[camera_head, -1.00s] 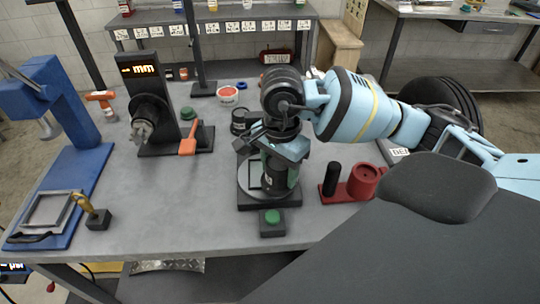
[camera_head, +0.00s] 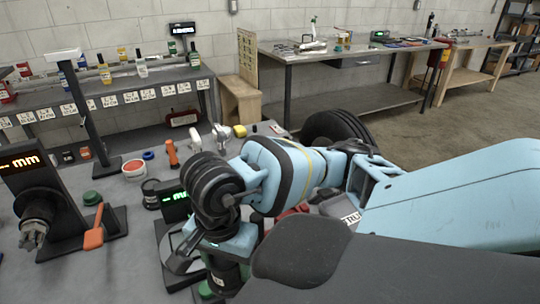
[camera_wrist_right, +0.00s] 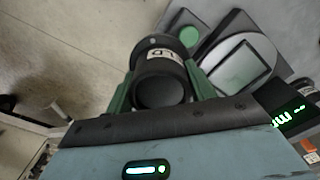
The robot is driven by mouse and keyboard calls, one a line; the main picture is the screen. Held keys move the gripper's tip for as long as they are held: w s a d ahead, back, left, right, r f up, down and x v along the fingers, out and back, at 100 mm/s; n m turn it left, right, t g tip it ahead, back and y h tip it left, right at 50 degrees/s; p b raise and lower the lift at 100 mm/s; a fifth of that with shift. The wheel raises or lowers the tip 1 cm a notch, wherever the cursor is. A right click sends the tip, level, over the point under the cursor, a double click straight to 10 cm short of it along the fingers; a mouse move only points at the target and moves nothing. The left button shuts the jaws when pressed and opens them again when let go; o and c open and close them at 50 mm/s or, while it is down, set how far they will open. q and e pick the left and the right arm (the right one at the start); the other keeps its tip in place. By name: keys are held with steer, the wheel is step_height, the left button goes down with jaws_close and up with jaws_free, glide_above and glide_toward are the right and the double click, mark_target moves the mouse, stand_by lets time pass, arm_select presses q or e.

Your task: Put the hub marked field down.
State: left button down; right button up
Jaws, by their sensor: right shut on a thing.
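My right gripper (camera_head: 218,280) is shut on a dark cylinder, low in the head view and partly cut off by the frame's edge. In the right wrist view the hub (camera_wrist_right: 160,85) sits between my green fingers (camera_wrist_right: 160,72). Its white label (camera_wrist_right: 167,54) shows only letters ending in "LD". The hub is off the round plate (camera_wrist_right: 240,65) of the measuring stand, beside it. Whether its underside touches anything is hidden. My left gripper is in neither view.
The measuring stand has a green display (camera_head: 175,199) and a green button (camera_wrist_right: 183,43). A black tyre (camera_head: 338,130) is behind my arm. Pale floor shows in the wrist view.

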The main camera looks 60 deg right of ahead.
mark_target(210, 277)
steer(key=w+n, duration=0.1)
steer(key=n, duration=0.1)
steer(key=a+n, duration=0.1)
steer(key=n, duration=0.2)
steer(key=w+a+f+n, duration=0.1)
steer(key=n, duration=0.1)
steer(key=shift+w+a+f, duration=0.1)
steer(key=shift+w+a, duration=0.05)
steer(key=shift+w, duration=0.15)
steer(key=n, duration=0.2)
steer(key=w+a+n, duration=0.1)
steer(key=shift+f+n, duration=0.25)
steer(key=shift+n, duration=0.15)
steer(key=n, duration=0.1)
steer(key=w+n, duration=0.1)
steer(key=n, duration=0.1)
steer(key=a+n, duration=0.1)
steer(key=shift+w+f, duration=0.15)
steer(key=shift+f, duration=0.25)
